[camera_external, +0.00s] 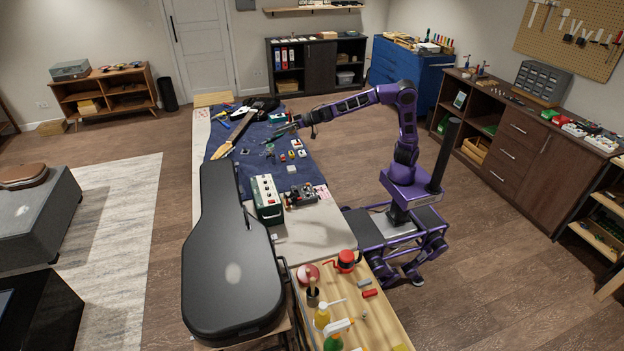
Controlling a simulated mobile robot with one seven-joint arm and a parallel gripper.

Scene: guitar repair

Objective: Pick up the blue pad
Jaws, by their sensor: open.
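A large dark blue mat (222,172) covers much of the long worktable. A small lighter blue flat thing (278,117) lies toward the far right part of the mat; it may be the blue pad, but it is too small to be sure. My gripper (272,137) reaches in from the right over the mat, just in front of this thing in the picture. My gripper is open and appears empty. The exact gap between its fingers and the mat is hard to see.
A guitar neck (234,136) and tools lie left of my gripper. Several small boxes (292,155) sit in front of it. A green and white amplifier-like box (267,198) and a black guitar case (230,262) stand nearer the camera.

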